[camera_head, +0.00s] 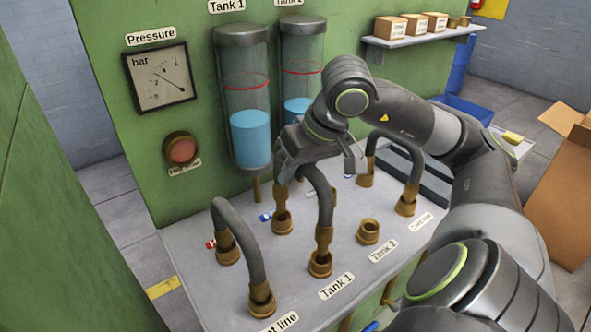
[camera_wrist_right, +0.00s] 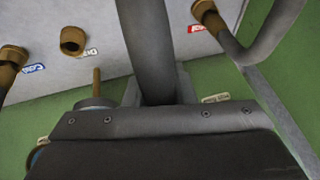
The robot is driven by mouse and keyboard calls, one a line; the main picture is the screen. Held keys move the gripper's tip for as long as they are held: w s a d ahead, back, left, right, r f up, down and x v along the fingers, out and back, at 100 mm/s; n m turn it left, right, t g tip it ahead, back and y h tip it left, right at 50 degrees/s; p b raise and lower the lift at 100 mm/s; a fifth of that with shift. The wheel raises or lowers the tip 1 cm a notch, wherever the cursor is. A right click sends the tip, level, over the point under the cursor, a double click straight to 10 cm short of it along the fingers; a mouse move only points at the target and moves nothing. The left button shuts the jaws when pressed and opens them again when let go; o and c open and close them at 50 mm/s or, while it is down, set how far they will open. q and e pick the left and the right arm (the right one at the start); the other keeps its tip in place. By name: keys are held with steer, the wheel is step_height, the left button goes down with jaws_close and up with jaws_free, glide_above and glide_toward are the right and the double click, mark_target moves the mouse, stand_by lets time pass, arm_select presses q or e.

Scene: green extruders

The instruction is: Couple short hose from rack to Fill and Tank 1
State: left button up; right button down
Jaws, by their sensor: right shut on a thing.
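My right gripper (camera_head: 318,160) is shut on the top of a grey arched hose (camera_head: 325,195) with brass ends. In the head view its front end meets the port (camera_head: 320,265) labelled Tank 1, and its back end meets a back-row port (camera_head: 282,223) beside a blue tag. Both ends look upright in line with the ports; I cannot tell how firmly they sit. In the right wrist view the hose (camera_wrist_right: 147,45) runs into the jaws and hides what is behind it. My left gripper is out of view.
Another hose (camera_head: 240,225) arches at left and one more (camera_head: 398,150) at right, near my arm. The Tank 2 port (camera_head: 368,231) is empty. An empty back-row port (camera_wrist_right: 73,40) shows in the wrist view. Two glass tanks (camera_head: 245,95) stand against the green wall.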

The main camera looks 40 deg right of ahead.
steer(key=shift+b, duration=0.45)
stand_by(0.5)
steer(key=shift+f+b, duration=2.1)
steer(key=shift+b, duration=0.35)
steer(key=c, duration=1.1)
jaws_free()
steer(key=b+v, duration=0.1)
steer(key=v, duration=1.6)
steer(key=shift+s+r, duration=0.1)
steer(key=shift+r, duration=0.1)
